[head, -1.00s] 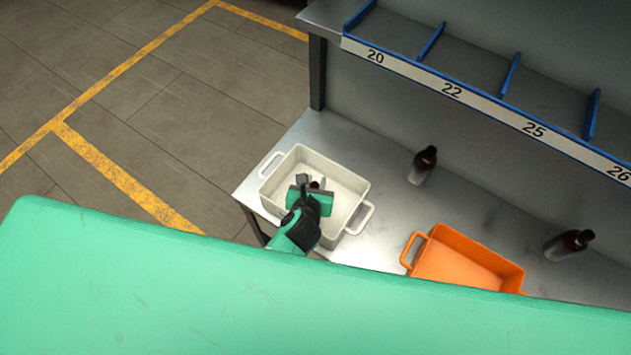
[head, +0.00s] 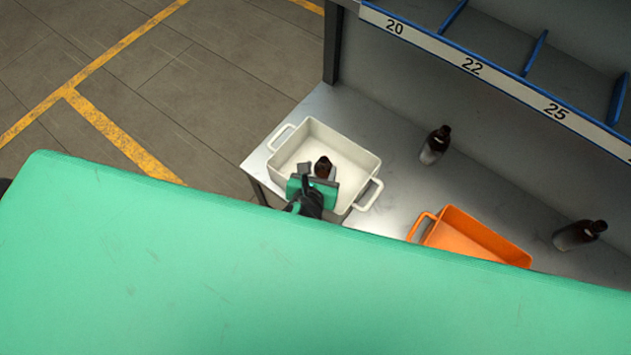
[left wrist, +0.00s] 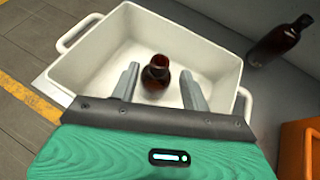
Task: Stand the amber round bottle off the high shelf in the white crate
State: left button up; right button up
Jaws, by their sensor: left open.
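The white crate (head: 353,154) stands on the grey lower shelf, and it fills much of the left wrist view (left wrist: 90,55). An amber round bottle (head: 323,167) is inside the crate, and its dark neck and shoulder show between my fingers in the left wrist view (left wrist: 156,75). It looks upright; its base is partly hidden. My left gripper (head: 318,172) is over the crate, open, with its two fingers on either side of the bottle and gaps showing between them and it in the left wrist view (left wrist: 159,85). My right gripper is not in view.
An orange crate (head: 440,236) stands right of the white one. Two other amber bottles stand on the grey surface (head: 300,120), one behind the crates (head: 435,146) and one at the far right (head: 580,235). The numbered upper shelf (head: 490,75) overhangs at the back, its visible bays empty.

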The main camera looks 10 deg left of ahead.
pick_arm(q)
jog(key=shift+b+v, duration=0.45)
jog(key=shift+v, duration=2.3)
jog(key=shift+w, duration=0.1)
